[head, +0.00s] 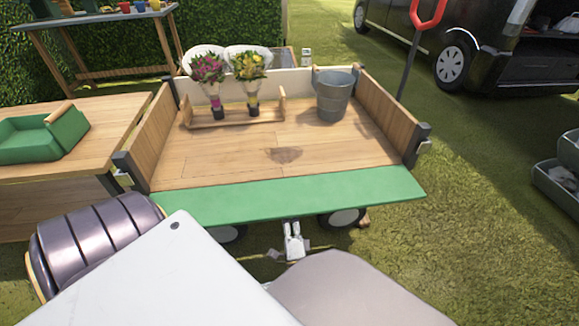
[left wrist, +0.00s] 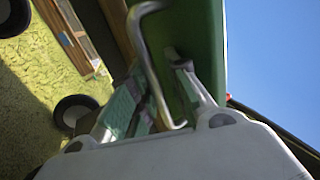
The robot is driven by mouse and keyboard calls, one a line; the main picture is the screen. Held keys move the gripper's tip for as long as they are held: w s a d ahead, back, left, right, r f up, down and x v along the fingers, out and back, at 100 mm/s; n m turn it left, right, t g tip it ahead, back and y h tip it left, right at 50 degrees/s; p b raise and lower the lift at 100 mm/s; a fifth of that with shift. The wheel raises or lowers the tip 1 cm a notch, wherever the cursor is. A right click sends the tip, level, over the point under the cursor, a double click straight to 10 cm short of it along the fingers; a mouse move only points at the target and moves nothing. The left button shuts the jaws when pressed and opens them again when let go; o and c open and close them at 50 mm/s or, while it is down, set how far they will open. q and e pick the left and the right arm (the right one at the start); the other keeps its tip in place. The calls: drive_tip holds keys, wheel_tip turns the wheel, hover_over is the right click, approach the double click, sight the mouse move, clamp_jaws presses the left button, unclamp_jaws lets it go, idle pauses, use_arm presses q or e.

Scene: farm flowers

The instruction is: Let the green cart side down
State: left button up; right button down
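The green cart side (head: 290,195) runs along the near edge of the wooden cart (head: 210,165). Its edge lies well below the corner post tops, so it is tipped outward, roughly flat; the exact angle is unclear. In the left wrist view the green side (left wrist: 209,40) stands close ahead with a bent metal handle (left wrist: 148,60) on it. My left gripper (left wrist: 155,95) has its fingers spread, with the handle's bar between or just in front of them; firm contact cannot be told. In the head view my arm hides much of that area. My right gripper is not seen.
On the cart bed stand a wooden holder (head: 235,118) with two bouquets and a metal bucket (head: 334,95). A wooden table (head: 100,105) with a green tray (head: 42,135) adjoins at left. Grey crates (head: 560,178) stand at right. Grass right of the cart is clear.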

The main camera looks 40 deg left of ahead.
use_arm(q)
drive_tip(key=shift+o, duration=1.1)
drive_tip(key=shift+r, duration=0.15)
drive_tip(key=shift+r, duration=4.95)
drive_tip(key=shift+f, duration=0.1)
